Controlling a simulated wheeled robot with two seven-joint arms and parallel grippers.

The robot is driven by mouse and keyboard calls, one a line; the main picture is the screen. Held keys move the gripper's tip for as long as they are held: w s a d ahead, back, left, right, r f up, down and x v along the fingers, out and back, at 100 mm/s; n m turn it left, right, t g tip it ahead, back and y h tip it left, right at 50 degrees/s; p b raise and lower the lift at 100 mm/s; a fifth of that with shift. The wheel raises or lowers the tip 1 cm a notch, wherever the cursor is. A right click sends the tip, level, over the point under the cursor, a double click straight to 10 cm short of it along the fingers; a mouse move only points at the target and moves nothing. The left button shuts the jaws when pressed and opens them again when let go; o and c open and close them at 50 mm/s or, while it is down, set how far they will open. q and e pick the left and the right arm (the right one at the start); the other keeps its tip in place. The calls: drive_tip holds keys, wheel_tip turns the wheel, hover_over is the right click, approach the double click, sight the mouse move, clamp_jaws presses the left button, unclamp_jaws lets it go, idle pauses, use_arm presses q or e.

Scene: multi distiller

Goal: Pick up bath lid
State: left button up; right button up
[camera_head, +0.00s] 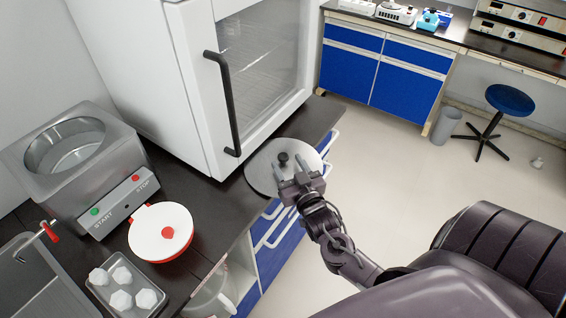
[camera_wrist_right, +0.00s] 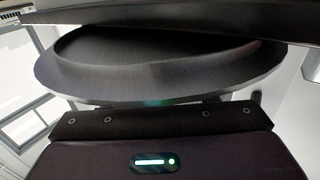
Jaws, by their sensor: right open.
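The bath lid (camera_head: 260,174) is a round, flat grey metal disc with a black knob (camera_head: 283,158), at the counter's front edge in front of the white cabinet. Its right part shows past the counter edge. My right gripper (camera_head: 289,167) is open, its two fingers apart over the lid close to the knob. I cannot tell whether they touch it. The right wrist view shows a broad dark disc (camera_wrist_right: 160,73) close ahead, likely the lid, with a raised inner ring. The bath (camera_head: 68,150) is a steel box with an open round well at the left. My left gripper is out of view.
A white cabinet (camera_head: 190,90) with a black handle (camera_head: 226,105) stands right behind the lid. A white-and-red round pot (camera_head: 160,232) and a tray of white pieces (camera_head: 124,290) are on the counter (camera_head: 208,205). Open floor (camera_head: 395,165) lies to the right.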

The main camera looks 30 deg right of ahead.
sight(286, 159)
drive_tip(key=w, duration=0.3)
drive_tip(key=shift+w+d+p, duration=0.35)
drive_tip(key=shift+p, duration=0.05)
drive_tip(key=shift+w, duration=0.15)
drive_tip(key=shift+c, duration=0.7)
drive_tip(key=c, duration=0.7)
drive_tip(key=shift+c, duration=1.3)
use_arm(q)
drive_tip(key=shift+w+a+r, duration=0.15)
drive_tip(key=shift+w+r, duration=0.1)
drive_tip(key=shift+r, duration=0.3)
use_arm(e)
clamp_jaws()
drive_tip(key=shift+r, duration=0.1)
